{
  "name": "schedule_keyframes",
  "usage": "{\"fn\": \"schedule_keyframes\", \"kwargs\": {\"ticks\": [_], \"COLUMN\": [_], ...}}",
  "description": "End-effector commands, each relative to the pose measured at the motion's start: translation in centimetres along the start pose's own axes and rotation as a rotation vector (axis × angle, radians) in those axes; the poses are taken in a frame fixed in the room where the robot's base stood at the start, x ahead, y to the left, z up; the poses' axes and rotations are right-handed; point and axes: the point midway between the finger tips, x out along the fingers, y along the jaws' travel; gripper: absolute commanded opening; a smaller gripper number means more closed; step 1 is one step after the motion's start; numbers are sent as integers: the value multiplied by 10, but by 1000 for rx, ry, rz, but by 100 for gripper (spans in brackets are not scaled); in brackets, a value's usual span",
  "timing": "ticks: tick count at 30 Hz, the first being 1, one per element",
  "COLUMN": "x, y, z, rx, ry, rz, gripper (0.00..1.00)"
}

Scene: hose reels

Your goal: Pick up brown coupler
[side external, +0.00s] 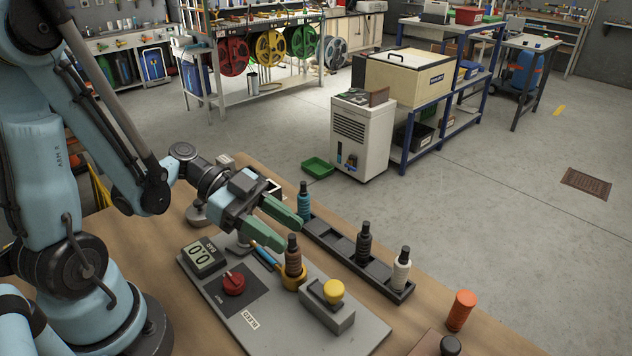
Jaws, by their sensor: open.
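The brown coupler (293,262) stands upright, its lower end in a yellow-orange holder (295,281) on the grey panel (310,330). Its neck and cap are dark. My gripper (292,234), with green fingers, is open just above and beside the coupler's top. One finger is on the far side, the other on the near left side. From this angle I cannot tell whether either finger touches the coupler.
A dark rack (331,240) behind holds a blue coupler (303,207), a dark grey coupler (364,248) and a white coupler (400,276). The panel carries a display box (204,257), a red knob (234,283) and a yellow button (333,290). An orange cylinder (460,311) stands right.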

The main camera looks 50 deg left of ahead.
Motion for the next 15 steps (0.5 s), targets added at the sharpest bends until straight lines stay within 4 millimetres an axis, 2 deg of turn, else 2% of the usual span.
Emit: {"fn": "schedule_keyframes", "kwargs": {"ticks": [8,15], "x": [2,2], "y": [0,0], "z": [0,0], "rx": [-1,-1], "ry": [0,0], "rz": [-1,-1], "gripper": [44,9]}}
